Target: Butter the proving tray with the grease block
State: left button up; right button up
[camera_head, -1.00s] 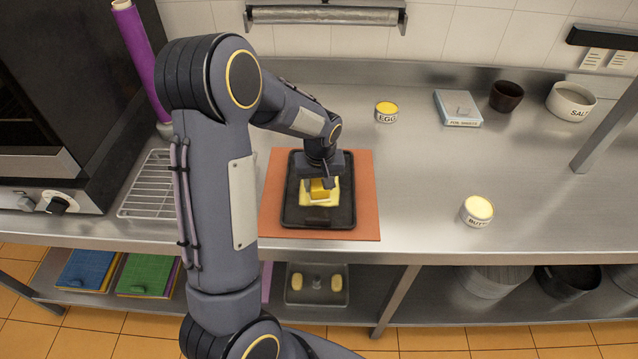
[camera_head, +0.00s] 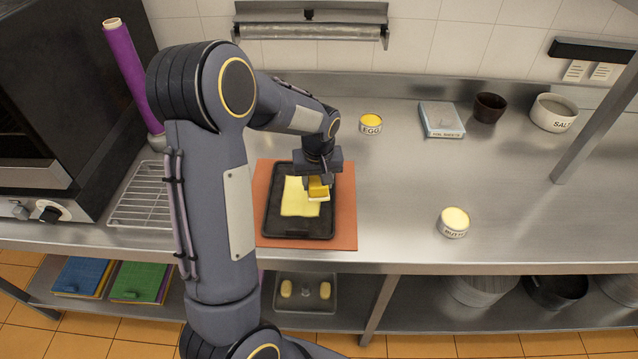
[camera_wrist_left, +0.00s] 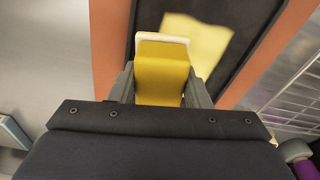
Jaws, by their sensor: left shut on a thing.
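The black proving tray (camera_head: 285,229) lies on an orange mat (camera_head: 346,235) on the steel counter. A pale yellow smear of grease (camera_head: 298,200) covers the middle of the tray's floor and also shows in the left wrist view (camera_wrist_left: 198,38). My left gripper (camera_head: 318,181) is shut on the yellow grease block (camera_head: 319,190), over the right side of the tray at the smear's right edge. In the left wrist view the block (camera_wrist_left: 162,75) sits between both fingers, with a pale far end. I cannot tell whether the block touches the tray. My right gripper is not in view.
A wire rack (camera_head: 142,196) lies left of the mat, by the black oven. An egg tin (camera_head: 371,124) stands behind, a butter tin (camera_head: 453,222) to the right. A foil box (camera_head: 441,119), dark cup (camera_head: 488,107) and salt bowl (camera_head: 553,112) stand at back right. Right counter is mostly clear.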

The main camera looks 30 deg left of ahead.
pick_arm(q)
notch_tip(320, 180, up, 2)
jog(key=shift+a+r+p, duration=0.1)
jog(key=shift+a+p, duration=0.05)
jog(key=shift+p, duration=0.35)
jog(key=shift+r, duration=0.4)
